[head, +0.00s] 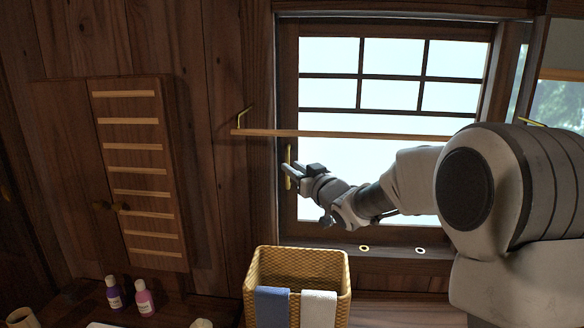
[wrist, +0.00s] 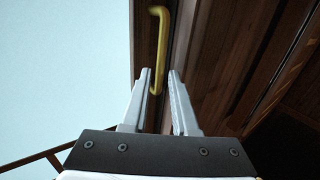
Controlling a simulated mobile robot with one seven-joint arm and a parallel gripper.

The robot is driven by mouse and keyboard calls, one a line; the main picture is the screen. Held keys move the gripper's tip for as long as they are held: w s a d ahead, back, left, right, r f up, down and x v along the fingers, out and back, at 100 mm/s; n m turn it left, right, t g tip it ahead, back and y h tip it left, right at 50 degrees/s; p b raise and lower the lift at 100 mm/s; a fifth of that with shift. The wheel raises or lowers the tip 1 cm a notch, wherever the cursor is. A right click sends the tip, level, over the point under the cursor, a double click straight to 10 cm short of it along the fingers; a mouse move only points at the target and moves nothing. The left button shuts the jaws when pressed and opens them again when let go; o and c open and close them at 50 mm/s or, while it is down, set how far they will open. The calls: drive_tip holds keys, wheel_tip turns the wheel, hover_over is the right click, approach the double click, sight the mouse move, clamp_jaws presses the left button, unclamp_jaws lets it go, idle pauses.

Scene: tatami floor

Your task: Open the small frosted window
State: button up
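The small window (head: 381,210) has a dark wooden frame and pale panes, with a grid of bars in its upper part. It looks shut in the head view. A brass handle (head: 288,167) stands upright on the left side of its frame. My gripper (head: 289,171) is at the handle. In the wrist view the handle (wrist: 160,50) rises beyond the fingertips of my gripper (wrist: 161,72), which are spread apart. The handle's lower end lies in line with the gap. I cannot tell whether the fingers touch it.
A wooden rail (head: 340,134) runs across the window above my gripper. A wicker basket (head: 298,262) with a blue and a white towel stands below. Two small rings lie on the sill (head: 392,250). A slatted wooden cabinet (head: 140,175) hangs at left, above two bottles (head: 145,298).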

drive_tip(key=shift+w+a, duration=0.4)
drive_tip(key=shift+w, duration=0.2)
drive_tip(key=shift+c, duration=0.3)
clamp_jaws()
idle(0.9)
